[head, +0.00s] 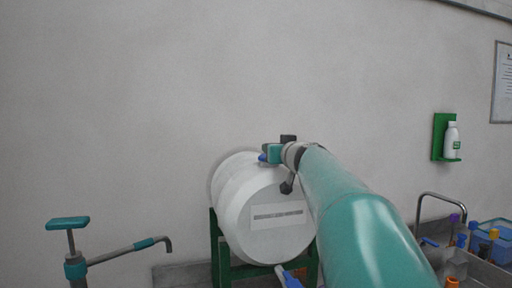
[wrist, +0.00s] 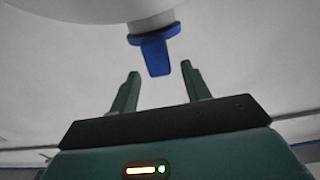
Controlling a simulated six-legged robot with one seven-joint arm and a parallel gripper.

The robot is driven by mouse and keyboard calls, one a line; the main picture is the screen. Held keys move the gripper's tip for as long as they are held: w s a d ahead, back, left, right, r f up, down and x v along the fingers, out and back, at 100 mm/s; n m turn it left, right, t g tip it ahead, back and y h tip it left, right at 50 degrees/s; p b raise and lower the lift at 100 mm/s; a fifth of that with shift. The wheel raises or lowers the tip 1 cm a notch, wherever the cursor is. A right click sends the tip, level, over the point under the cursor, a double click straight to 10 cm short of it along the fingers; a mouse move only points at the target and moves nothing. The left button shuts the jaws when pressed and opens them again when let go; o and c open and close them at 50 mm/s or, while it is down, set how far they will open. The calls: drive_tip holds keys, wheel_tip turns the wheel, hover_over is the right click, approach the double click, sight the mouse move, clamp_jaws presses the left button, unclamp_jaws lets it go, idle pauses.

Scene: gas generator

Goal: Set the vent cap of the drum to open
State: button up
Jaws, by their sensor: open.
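The white drum (head: 262,215) lies on its side in a green stand against the wall, with a label on its front face. In the wrist view, a blue vent cap (wrist: 155,54) with a flat tab sits on a short white neck of the drum (wrist: 60,15). A small blue part of it (head: 262,157) shows at the drum's top in the head view. My gripper (wrist: 160,70) is open, one finger on each side of the tab's end. I see gaps between tab and fingers. In the head view my gripper (head: 272,152) is at the drum's top, partly hiding the cap.
A tap with a blue handle (head: 290,279) is low at the drum's front. A pump with a teal handle and spout (head: 68,224) stands at the left.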

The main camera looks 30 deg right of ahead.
drive_tip(key=x, duration=0.5)
clamp_jaws()
